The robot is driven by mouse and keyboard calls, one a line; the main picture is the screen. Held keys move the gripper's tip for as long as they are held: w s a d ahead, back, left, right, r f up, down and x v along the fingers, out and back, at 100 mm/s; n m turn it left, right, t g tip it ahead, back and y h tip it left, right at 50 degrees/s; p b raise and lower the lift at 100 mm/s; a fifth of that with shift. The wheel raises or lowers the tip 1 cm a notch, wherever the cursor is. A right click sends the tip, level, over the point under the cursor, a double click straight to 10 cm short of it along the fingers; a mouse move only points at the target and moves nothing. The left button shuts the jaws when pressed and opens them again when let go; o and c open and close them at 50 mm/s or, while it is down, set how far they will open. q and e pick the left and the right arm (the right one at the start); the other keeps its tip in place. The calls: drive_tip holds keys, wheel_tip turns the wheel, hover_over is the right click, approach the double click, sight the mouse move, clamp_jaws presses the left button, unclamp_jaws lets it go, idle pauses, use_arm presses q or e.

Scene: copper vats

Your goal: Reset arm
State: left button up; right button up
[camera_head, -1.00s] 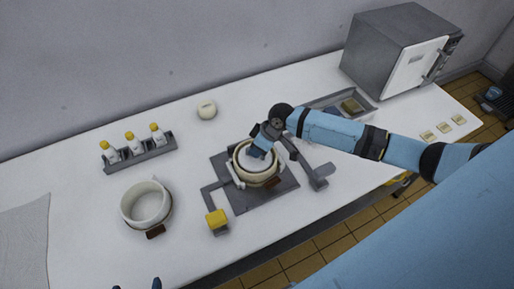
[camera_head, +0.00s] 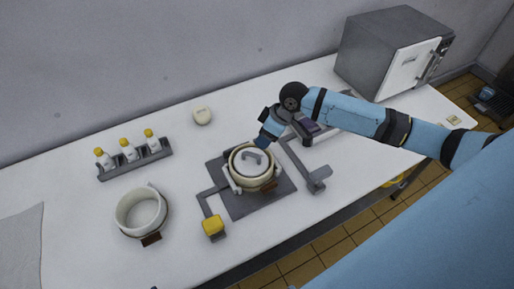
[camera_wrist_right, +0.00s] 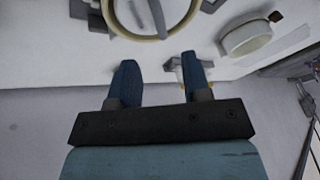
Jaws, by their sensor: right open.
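My right gripper (camera_head: 268,134) is above and behind the lidded pot in the head view, apart from it. In the right wrist view its two blue fingers (camera_wrist_right: 160,82) stand apart with nothing between them. The pot (camera_head: 240,176) is cream with a brown handle and sits on a dark grey plate (camera_head: 237,204); its lid (camera_head: 253,162) with a grey handle is on it. The pot's rim also shows at the top of the wrist view (camera_wrist_right: 127,33). My left gripper is not clearly visible.
An open pot (camera_head: 140,212) stands at the left. A rack (camera_head: 136,160) holds yellow-capped bottles. A grey oven (camera_head: 390,50) stands at the back right. A yellow block (camera_head: 213,225) sits at the plate's front left.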

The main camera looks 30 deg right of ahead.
drive_tip(key=v, duration=0.5)
drive_tip(key=s+a+f+m+t+y, duration=0.1)
drive_tip(key=s+a+f+m+t, duration=0.2)
drive_tip(key=s+a+f+t, duration=0.6)
drive_tip(key=s+a+f, duration=0.1)
drive_tip(key=s+f, duration=0.1)
drive_tip(key=s, duration=0.1)
drive_tip(key=s+a+f+m+h, duration=0.1)
drive_tip(key=s+f, duration=0.2)
drive_tip(key=s+a+f+h, duration=0.1)
drive_tip(key=s+f, duration=0.1)
drive_tip(key=s, duration=0.1)
drive_tip(key=shift+a+f, duration=0.15)
drive_tip(key=shift+f, duration=0.05)
drive_tip(key=shift+s+f, duration=0.1)
drive_tip(key=shift+s, duration=0.15)
